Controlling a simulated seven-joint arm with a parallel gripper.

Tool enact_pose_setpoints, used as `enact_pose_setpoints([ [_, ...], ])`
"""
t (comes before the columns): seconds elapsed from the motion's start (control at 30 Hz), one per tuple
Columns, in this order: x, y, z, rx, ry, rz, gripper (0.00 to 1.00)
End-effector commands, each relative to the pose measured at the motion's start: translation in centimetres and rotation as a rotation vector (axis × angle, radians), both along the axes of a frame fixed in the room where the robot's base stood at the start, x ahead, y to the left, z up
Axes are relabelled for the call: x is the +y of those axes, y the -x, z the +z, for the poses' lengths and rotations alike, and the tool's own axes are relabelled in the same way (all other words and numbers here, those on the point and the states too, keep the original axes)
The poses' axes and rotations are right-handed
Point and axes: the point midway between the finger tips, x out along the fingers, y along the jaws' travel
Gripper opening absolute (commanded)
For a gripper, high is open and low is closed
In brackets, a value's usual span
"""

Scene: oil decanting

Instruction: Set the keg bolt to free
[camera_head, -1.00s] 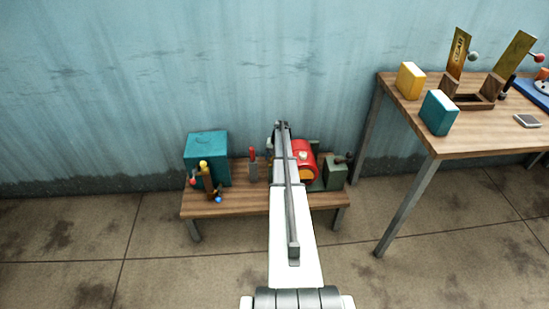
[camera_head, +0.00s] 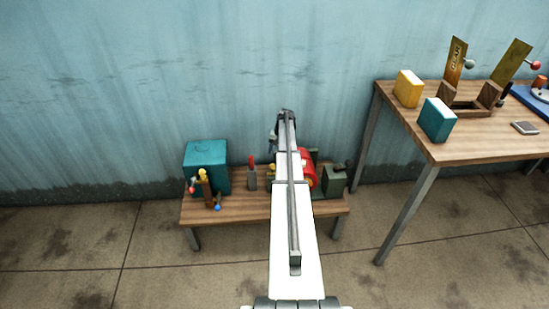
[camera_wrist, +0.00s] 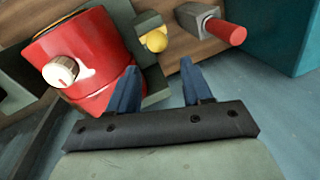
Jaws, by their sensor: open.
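The red keg (camera_wrist: 85,55) lies on the low bench, with a cream knob (camera_wrist: 60,71) on its side; in the head view the keg (camera_head: 308,168) is partly hidden behind my arm. Beside it in the wrist view is a yellow ball knob (camera_wrist: 155,41) on a grey block, which may be the keg bolt; I cannot tell its setting. My gripper (camera_wrist: 158,66) is open and empty, its blue fingers pointing towards the yellow knob, which shows beyond the gap. The left finger overlaps the keg's edge in the picture; contact cannot be told.
A red-handled grey piece (camera_wrist: 222,32) stands right of the yellow knob. A teal box (camera_head: 206,155) and a small post with coloured knobs (camera_head: 205,188) are at the bench's left. A green block (camera_head: 334,180) is at its right. A taller table (camera_head: 470,138) stands further right.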

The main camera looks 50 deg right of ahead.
Motion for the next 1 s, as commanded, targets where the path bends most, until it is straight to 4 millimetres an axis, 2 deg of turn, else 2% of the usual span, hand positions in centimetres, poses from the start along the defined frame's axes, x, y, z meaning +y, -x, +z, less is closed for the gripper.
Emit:
enact_pose_setpoints([
  [0.1, -0.1, 0.3, 1.5, -0.001, 0.001, 0.000, 0.49],
  [0.3, -0.3, 0.4, 2.5, 0.000, 0.000, 0.000, 0.49],
  [1.0, -0.7, 0.4, 2.6, -0.005, 0.020, 0.009, 0.49],
])
